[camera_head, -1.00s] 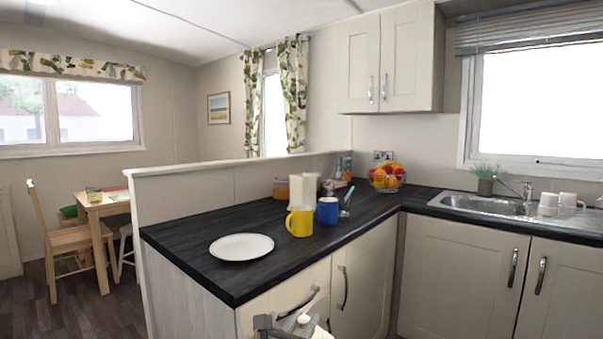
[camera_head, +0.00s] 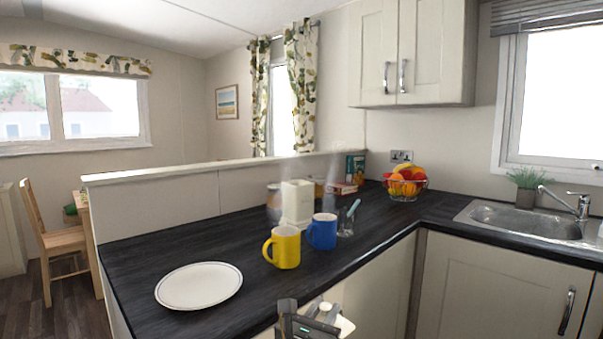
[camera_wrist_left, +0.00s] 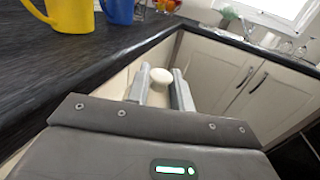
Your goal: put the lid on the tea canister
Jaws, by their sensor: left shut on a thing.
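The cream tea canister (camera_head: 297,204) stands upright on the dark worktop, behind the yellow mug (camera_head: 284,247) and the blue mug (camera_head: 322,232). My left gripper (camera_head: 312,312) is at the bottom of the head view, in front of the worktop's front edge. It is shut on the cream lid (camera_head: 343,324), apart from the canister. In the left wrist view the lid's rounded knob (camera_wrist_left: 161,76) shows at the gripper's fingertips (camera_wrist_left: 157,88). The rest of the lid is largely hidden there. My right gripper is not in view.
A white plate (camera_head: 199,286) lies left of the mugs. A glass with a spoon (camera_head: 346,220) stands right of the blue mug. A fruit bowl (camera_head: 405,187) and the sink (camera_head: 520,220) are further right. The worktop (camera_head: 235,250) is clear between plate and canister.

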